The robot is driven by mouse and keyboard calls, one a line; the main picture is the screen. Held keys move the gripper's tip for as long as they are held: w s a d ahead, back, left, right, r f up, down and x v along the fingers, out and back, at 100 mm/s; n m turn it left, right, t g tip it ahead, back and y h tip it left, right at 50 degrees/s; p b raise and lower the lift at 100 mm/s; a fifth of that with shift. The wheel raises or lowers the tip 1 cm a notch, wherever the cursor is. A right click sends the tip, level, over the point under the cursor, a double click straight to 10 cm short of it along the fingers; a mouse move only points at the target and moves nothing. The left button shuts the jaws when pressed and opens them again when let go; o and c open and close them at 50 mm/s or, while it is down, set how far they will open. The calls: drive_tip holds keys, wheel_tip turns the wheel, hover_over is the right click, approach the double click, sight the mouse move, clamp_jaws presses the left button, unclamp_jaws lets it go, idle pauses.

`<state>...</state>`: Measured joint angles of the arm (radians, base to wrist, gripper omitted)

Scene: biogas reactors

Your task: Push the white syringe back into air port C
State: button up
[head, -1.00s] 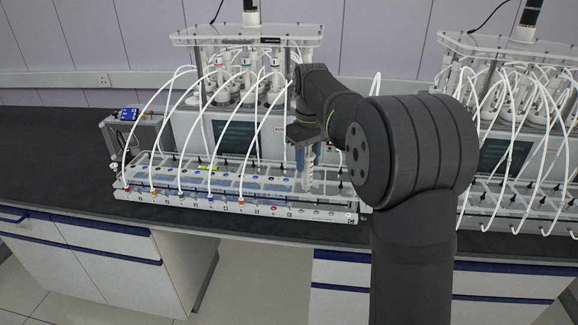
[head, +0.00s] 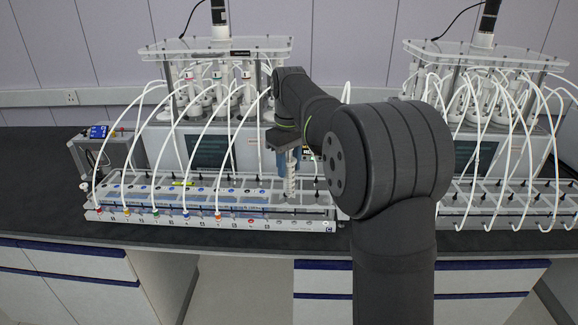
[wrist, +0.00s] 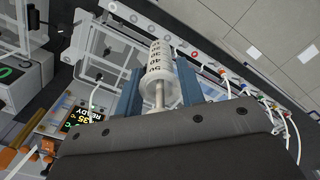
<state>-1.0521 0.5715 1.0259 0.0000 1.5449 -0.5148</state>
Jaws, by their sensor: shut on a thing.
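My gripper (head: 287,160) is shut on the white syringe (head: 292,182), which hangs upright below it over the right part of the reactor rack. In the wrist view, the syringe (wrist: 160,66) is a white barrel with dark printed numbers and a thin plunger rod, between the two blue fingers of my gripper (wrist: 160,90). The rack's front strip (head: 200,227) carries a row of ports. Coloured ones with white tubes are at the left, and uncovered ones, one with a red ring, are at the right. The syringe tip is hidden or too small to place, and I cannot tell whether it touches a port.
White tubes (head: 146,140) arch from the reactor's upper bottles to the strip, left of the syringe. A second reactor with its display (head: 478,160) stands at the right. The dark bench top (head: 40,195) is clear at the far left.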

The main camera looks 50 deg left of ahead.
drive_tip(key=shift+r, duration=1)
drive_tip(key=w+d+f, duration=0.6)
drive_tip(key=w+f, duration=0.3)
drive_tip(key=f, duration=0.3)
drive_tip(key=shift+d, duration=0.35)
drive_tip(key=shift+s+f, duration=0.1)
drive_tip(key=shift+f, duration=0.9)
idle(1.9)
drive_tip(key=o, duration=1.1)
